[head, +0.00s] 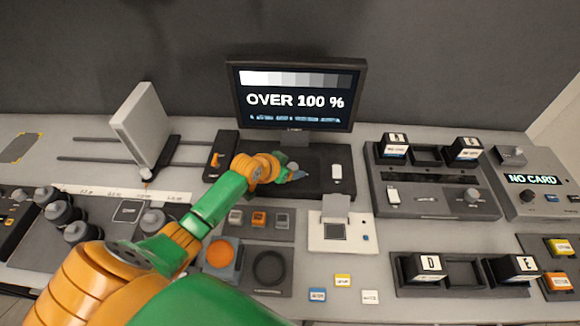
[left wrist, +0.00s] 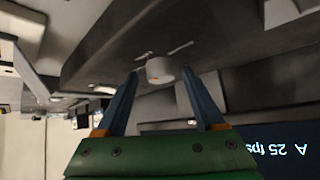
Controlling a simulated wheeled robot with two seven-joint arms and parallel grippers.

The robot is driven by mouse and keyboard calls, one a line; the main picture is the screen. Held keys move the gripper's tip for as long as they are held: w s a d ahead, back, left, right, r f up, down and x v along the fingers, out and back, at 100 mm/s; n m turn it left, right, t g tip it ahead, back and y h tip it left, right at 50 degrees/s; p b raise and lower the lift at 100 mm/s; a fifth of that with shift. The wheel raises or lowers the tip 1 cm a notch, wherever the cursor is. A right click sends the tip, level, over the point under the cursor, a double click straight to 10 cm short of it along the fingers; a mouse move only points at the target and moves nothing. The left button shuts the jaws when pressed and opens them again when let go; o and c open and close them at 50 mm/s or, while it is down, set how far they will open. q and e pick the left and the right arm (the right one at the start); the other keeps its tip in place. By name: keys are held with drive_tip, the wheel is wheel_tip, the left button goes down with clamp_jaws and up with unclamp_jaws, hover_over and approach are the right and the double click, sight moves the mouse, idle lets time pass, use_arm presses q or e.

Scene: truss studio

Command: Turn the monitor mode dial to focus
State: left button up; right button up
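The monitor (head: 297,97) stands at the back of the desk and reads "OVER 100 %" under a row of grey bars. Its dark base unit (head: 318,182) lies in front of it. My left gripper (head: 300,174) reaches over this base in the head view and hides much of its middle. In the left wrist view my left gripper (left wrist: 160,74) is open, with its two blue fingers apart. A pale round dial (left wrist: 160,69) shows between the fingertips; I cannot tell whether they touch it. The dial's setting is not readable. My right gripper is not in view.
A white switch (head: 337,173) sits on the base right of my gripper. A grey upright panel (head: 141,124) stands at left. A card slot unit (head: 433,190) and a "NO CARD" box (head: 535,182) are at right. Buttons and a white device (head: 328,233) lie in front.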

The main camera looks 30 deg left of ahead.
use_arm(q)
clamp_jaws()
drive_tip(key=shift+n, duration=0.3)
drive_tip(key=n+y, duration=0.2)
drive_tip(key=shift+d+n, duration=0.3)
drive_tip(key=shift+n, duration=0.1)
drive_tip(key=shift+d+f+n+y, duration=0.1)
drive_tip(key=shift+d+n+y, duration=0.05)
drive_tip(key=shift+n+y, duration=0.75)
drive_tip(key=n+y+b, duration=0.1)
drive_tip(key=n+g+b, duration=0.1)
drive_tip(key=shift+w+d+f+n+y, duration=0.1)
drive_tip(key=shift+d+f+n+y, duration=0.05)
drive_tip(key=shift+n+y, duration=0.25)
drive_tip(key=n+g+y+b, duration=0.1)
drive_tip(key=n+b, duration=0.1)
drive_tip(key=b, duration=0.1)
drive_tip(key=n+g+y+b, duration=0.1)
drive_tip(key=n+b, duration=0.1)
drive_tip(key=b, duration=0.1)
drive_tip(key=shift+w+d+f+g+y, duration=0.1)
drive_tip(key=shift+w+d+g+y, duration=0.1)
drive_tip(key=shift+g+y, duration=0.2)
drive_tip(key=shift+r+n+g+y+b, duration=0.3)
drive_tip(key=shift+n+g+b, duration=0.3)
drive_tip(key=shift+n+b, duration=0.55)
